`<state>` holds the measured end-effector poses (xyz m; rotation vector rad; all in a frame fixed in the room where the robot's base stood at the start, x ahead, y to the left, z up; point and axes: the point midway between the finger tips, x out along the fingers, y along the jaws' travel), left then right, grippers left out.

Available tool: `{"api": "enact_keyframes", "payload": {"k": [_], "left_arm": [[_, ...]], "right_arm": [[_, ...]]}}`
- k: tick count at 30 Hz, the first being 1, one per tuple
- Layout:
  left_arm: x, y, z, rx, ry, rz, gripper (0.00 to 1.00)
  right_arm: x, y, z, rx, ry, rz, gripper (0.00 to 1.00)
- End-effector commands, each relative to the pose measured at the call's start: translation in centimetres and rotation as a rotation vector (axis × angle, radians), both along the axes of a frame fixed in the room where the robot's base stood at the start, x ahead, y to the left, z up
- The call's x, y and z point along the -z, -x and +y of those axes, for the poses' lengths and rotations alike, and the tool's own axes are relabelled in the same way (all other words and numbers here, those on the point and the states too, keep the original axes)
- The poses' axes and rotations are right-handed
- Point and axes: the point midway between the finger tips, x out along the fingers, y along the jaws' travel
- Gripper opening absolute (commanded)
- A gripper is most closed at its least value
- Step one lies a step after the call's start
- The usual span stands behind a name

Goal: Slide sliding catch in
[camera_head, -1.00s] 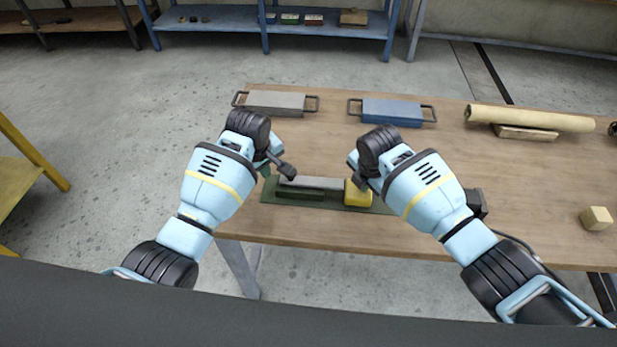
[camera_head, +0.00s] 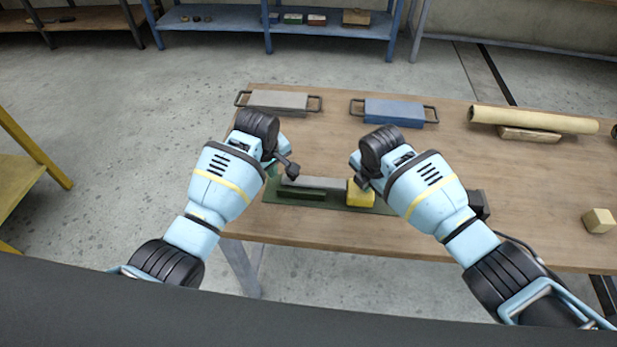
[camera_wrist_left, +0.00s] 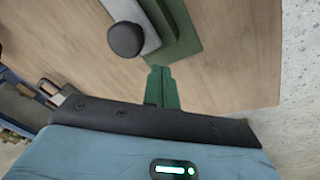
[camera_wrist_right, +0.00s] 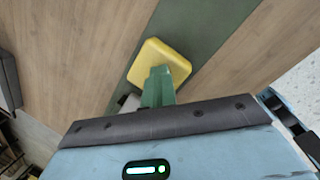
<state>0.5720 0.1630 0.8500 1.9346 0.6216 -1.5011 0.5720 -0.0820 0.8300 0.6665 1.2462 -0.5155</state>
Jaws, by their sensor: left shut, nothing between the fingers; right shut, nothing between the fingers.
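The sliding catch is a grey bar (camera_head: 318,183) beside a dark green guide (camera_head: 301,193) on a green base plate (camera_head: 330,204). A black round knob (camera_wrist_left: 126,38) stands at the bar's left end. A yellow block (camera_head: 360,195) sits at the right end of the bar. My left gripper (camera_wrist_left: 161,76) is shut and empty, just off the bar's left end by the knob; contact cannot be told. My right gripper (camera_wrist_right: 158,76) is shut and empty, with its fingertips over or against the yellow block (camera_wrist_right: 165,58); touching cannot be told.
On the wooden table (camera_head: 480,180), a grey handled block (camera_head: 277,100) and a blue handled block (camera_head: 393,112) lie behind the catch. A beige roll (camera_head: 535,120) rests at the right back, and a small wooden cube (camera_head: 599,221) at the right. The table's front edge is close.

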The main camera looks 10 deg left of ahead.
Motion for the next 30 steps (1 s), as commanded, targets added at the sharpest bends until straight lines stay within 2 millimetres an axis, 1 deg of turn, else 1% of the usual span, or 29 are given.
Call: {"api": "enact_keyframes", "payload": {"k": [1,30], "left_arm": [[0.3,0.1,-0.2,0.000,0.000,0.003,0.00],[0.3,0.1,-2.7,0.001,0.000,0.004,0.00]], "right_arm": [[0.8,0.4,-0.1,0.001,0.003,0.015,0.00],[0.8,0.4,-0.1,0.001,0.004,0.016,0.00]]}}
